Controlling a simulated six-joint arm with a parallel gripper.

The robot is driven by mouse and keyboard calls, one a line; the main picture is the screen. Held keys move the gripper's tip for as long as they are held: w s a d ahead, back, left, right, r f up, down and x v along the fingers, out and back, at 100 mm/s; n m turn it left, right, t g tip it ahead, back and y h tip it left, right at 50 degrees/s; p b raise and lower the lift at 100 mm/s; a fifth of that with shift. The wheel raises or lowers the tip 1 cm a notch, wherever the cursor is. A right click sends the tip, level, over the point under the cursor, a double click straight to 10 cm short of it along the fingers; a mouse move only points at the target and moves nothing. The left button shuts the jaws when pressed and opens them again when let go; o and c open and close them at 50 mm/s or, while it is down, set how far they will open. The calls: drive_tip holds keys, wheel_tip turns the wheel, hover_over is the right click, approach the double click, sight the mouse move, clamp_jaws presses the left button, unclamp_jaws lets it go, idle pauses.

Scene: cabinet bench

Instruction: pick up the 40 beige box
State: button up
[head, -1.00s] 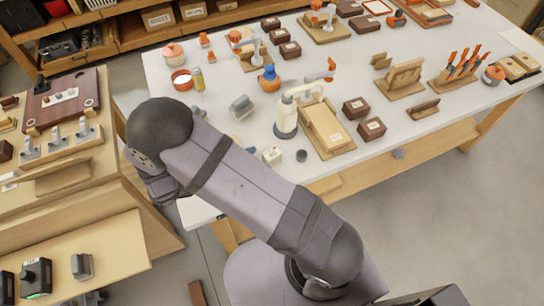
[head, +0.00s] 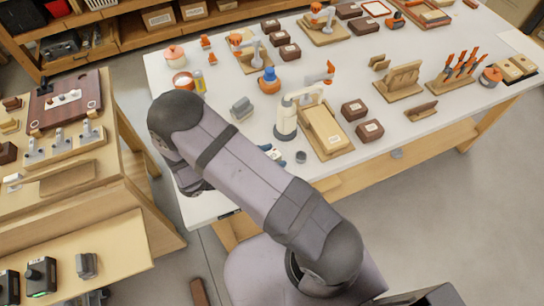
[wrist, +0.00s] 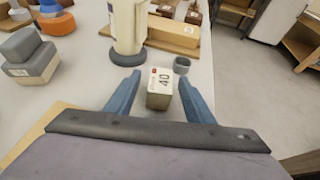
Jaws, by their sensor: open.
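The beige box (wrist: 160,90) marked 40 stands on the white table in the wrist view, its label facing up. My gripper (wrist: 157,88) is open, with one blue finger on each side of the box and a gap visible at both. I cannot tell how far the fingertips are above the table. In the head view only the blue fingertips (head: 271,152) show past my arm, and the box is mostly hidden there.
A small grey cup (wrist: 183,66) stands just beyond the box, right of a cream bottle-like tool (wrist: 127,28) with a grey base. A wooden block (wrist: 172,35) lies behind. Grey stacked blocks (wrist: 28,52) stand at left.

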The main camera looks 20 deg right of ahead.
sight(270, 156)
drive_tip(key=shift+c, duration=0.5)
drive_tip(key=c, duration=1.1)
drive_tip(key=shift+o, duration=0.2)
drive_tip(key=shift+r, duration=0.15)
drive_tip(key=shift+r+b, duration=0.45)
drive_tip(key=shift+r, duration=4.45)
